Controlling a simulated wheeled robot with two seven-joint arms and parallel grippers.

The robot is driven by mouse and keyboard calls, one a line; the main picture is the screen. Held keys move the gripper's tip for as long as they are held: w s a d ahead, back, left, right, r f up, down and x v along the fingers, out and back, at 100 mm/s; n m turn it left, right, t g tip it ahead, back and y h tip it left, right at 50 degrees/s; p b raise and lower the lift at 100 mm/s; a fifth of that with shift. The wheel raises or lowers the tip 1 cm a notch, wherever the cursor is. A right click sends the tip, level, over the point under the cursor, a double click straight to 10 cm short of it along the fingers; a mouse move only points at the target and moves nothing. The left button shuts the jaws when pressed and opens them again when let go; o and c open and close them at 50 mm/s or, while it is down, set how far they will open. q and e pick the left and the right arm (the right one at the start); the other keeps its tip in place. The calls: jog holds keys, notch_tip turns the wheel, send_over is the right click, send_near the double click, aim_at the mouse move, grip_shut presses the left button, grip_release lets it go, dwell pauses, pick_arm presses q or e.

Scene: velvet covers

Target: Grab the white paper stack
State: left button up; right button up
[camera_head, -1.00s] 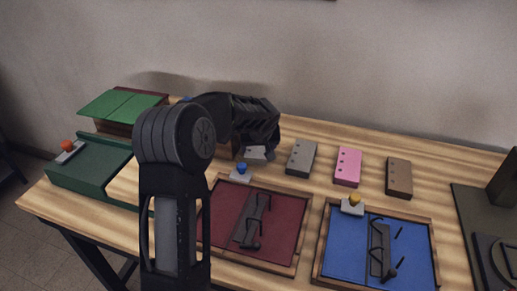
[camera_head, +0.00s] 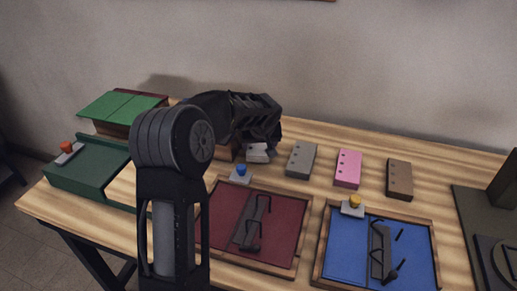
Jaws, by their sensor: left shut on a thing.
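The white paper stack (camera_head: 257,153) shows as a small pale block at the left end of a row of hole-punched stacks. My left gripper (camera_head: 260,141) is over it, reaching in from the left, and is shut on it. The fingers are dark and small here, and part of the stack is hidden behind them. I cannot tell whether the stack is clear of the table. My right gripper is not in view.
Grey (camera_head: 301,160), pink (camera_head: 347,168) and brown (camera_head: 399,179) stacks lie to the right. In front are a red-lined tray (camera_head: 277,226) and a blue-lined tray (camera_head: 345,250) with dark clips. A green box (camera_head: 85,172) stands at left. Bare wood shows behind the stacks.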

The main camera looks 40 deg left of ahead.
aim_at(260, 145)
pick_arm(q)
notch_tip(260, 145, up, 6)
jog(key=shift+f, duration=0.25)
jog(key=w+d, duration=0.2)
jog(key=d, duration=0.4)
jog(key=w+d+b, duration=0.1)
jog(key=w+d, duration=0.1)
jog(key=d, duration=0.4)
jog(key=w+d+b, duration=0.1)
jog(key=w+d, duration=0.1)
jog(key=d, duration=0.4)
jog(key=shift+w+d, duration=0.25)
grip_shut()
